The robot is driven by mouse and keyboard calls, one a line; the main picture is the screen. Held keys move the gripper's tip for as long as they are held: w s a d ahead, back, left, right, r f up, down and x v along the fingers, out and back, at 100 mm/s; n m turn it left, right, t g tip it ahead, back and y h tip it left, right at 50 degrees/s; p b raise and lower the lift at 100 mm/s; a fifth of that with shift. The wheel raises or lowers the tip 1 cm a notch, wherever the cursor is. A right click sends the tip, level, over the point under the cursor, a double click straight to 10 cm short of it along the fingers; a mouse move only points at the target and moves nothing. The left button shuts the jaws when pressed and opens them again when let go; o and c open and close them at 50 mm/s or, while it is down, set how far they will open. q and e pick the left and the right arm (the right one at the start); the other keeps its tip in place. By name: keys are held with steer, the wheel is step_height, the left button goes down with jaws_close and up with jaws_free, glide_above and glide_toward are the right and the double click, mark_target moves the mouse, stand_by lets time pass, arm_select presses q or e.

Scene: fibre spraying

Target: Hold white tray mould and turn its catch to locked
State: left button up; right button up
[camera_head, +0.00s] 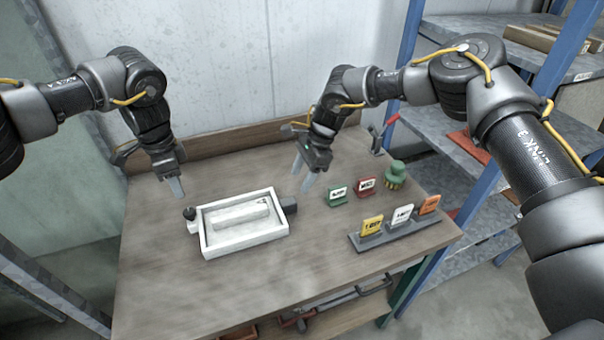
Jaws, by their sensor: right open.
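The white tray mould (203,243) lies flat on the wooden bench (290,290), a raised white block inside its rim. A small black knob (189,213) sits at its left end and a dark grey block (289,204) at its right end. I cannot tell which of these is the catch or how it is turned. My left gripper (177,188) hangs above and left of the mould, apart from it; its fingers overlap, so their opening is unclear. My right gripper (303,180) is open and empty, above and right of the mould.
Right of the mould stand a green tag (337,195), a red tag (365,186) and a green knobbed object (395,174). A grey rack (408,231) holds yellow, white and orange tags. Blue-post shelving (400,90) borders the right. The front left bench is clear.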

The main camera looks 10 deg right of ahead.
mark_target(188, 211)
steer(key=x, duration=1)
steer(key=shift+a+f, duration=0.15)
steer(key=shift+f, duration=0.05)
steer(key=shift+c, duration=0.2)
jaws_close()
arm_select(q)
steer(key=o, duration=0.3)
steer(key=shift+o, duration=0.2)
step_height(188, 211, up, 2)
steer(key=m, duration=1)
steer(key=shift+m, duration=0.4)
step_height(188, 211, down, 12)
steer(key=shift+r, duration=0.1)
